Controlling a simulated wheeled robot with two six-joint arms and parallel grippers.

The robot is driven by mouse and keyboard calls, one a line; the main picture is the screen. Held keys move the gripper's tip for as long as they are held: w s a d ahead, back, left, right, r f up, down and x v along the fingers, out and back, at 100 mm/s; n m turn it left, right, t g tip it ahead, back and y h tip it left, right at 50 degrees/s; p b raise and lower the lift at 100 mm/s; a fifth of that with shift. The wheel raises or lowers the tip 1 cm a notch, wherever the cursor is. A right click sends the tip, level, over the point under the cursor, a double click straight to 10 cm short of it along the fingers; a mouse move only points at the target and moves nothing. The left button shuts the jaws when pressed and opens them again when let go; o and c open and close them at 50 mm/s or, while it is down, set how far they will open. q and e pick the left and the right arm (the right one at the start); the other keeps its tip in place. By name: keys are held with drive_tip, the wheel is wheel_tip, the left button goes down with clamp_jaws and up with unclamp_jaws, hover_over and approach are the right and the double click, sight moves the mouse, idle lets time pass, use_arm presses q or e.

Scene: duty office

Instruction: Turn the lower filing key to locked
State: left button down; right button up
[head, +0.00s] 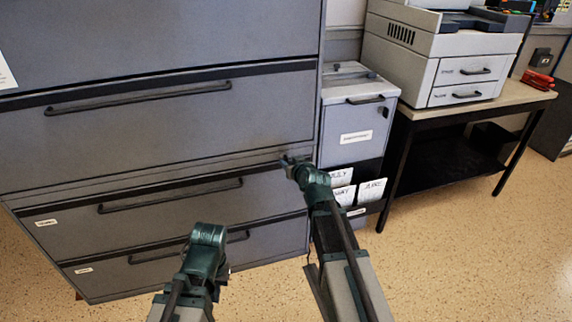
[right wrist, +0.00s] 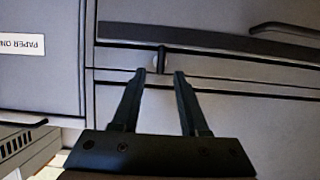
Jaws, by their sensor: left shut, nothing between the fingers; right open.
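The grey filing cabinet (head: 150,140) fills the left of the head view, with wide drawers and dark bar handles. In the right wrist view the lower filing key (right wrist: 161,58) is a small dark upright bar at a pale round lock in the cabinet front. My right gripper (right wrist: 160,73) is open, its fingertips just short of the key and either side of it. In the head view my right gripper (head: 288,162) is at the cabinet's right edge and hides the key. My left gripper (head: 207,236) is shut and empty, before the lower drawers.
A narrow grey cabinet (head: 345,125) with a label and paper cards stands right of the filing cabinet. Further right, a printer (head: 440,50) and a red stapler-like object (head: 537,80) sit on a table (head: 410,112). The speckled floor (head: 450,260) at lower right is clear.

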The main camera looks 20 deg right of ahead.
sight(287, 160)
drive_tip(key=b+x, duration=0.1)
drive_tip(key=x, duration=0.4)
clamp_jaws()
idle(0.3)
